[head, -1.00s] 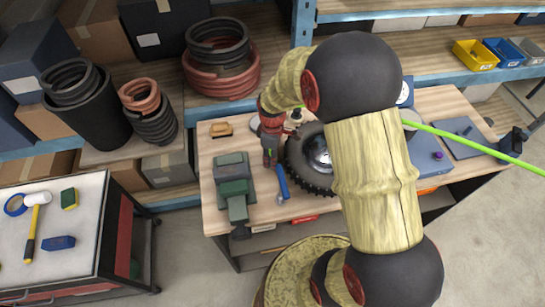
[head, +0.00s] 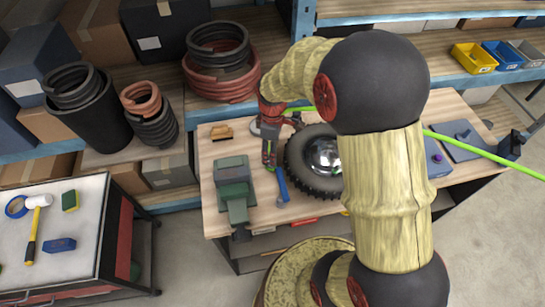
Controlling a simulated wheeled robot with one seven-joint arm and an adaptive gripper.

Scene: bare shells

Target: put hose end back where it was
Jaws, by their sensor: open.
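A bright green hose (head: 485,151) comes in from the right edge, passes behind my arm and shows again as a short stretch beside my gripper's wrist. Its end is not clearly visible, and I cannot tell whether it touches my gripper. My gripper (head: 270,163) is open and points down over the workbench (head: 215,165), just left of a black wheel. My arm hides part of the bench and the hose's middle stretch.
A green vise (head: 235,190) stands at the bench's left front, beside a blue-handled tool (head: 282,184). The black wheel (head: 300,165) has a shiny hub. A wooden brush-like block (head: 221,132) lies at the back left. A tool cart (head: 85,240) stands to the left.

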